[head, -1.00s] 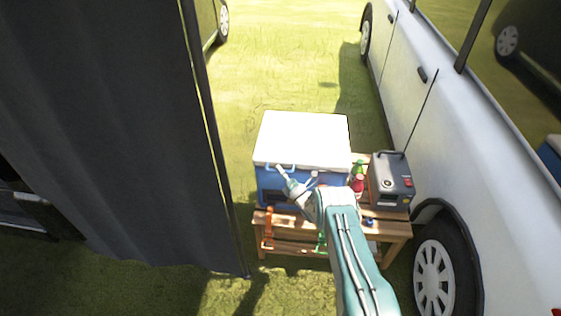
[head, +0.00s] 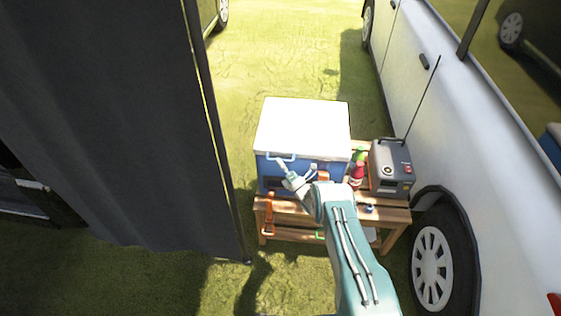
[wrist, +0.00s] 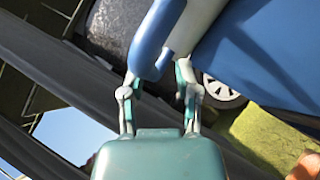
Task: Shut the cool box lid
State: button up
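The cool box (head: 267,178) is blue and stands on a low wooden table in the head view. Its white lid (head: 302,125) lies across the top and looks level; I cannot tell whether a small gap is left under its edge. A pale blue handle (head: 277,157) shows at the front left. My gripper (head: 285,168) is at the box's front, just under that handle.
A grey device (head: 391,168) and a red bottle (head: 356,176) with a green top stand right of the box on the wooden table (head: 290,214). A white vehicle (head: 470,130) is close on the right, a dark curtain (head: 110,130) on the left. Grass lies behind.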

jog(key=shift+w, duration=0.1)
jog(key=shift+r, duration=0.3)
notch_tip(320, 180, up, 9)
jog(key=shift+r, duration=0.15)
dwell(0.4)
jog(key=s+d+f, duration=0.5)
jog(key=d+f, duration=0.2)
jog(key=f, duration=0.1)
jog(key=shift+s+d, duration=0.3)
dwell(1.1)
dwell(0.5)
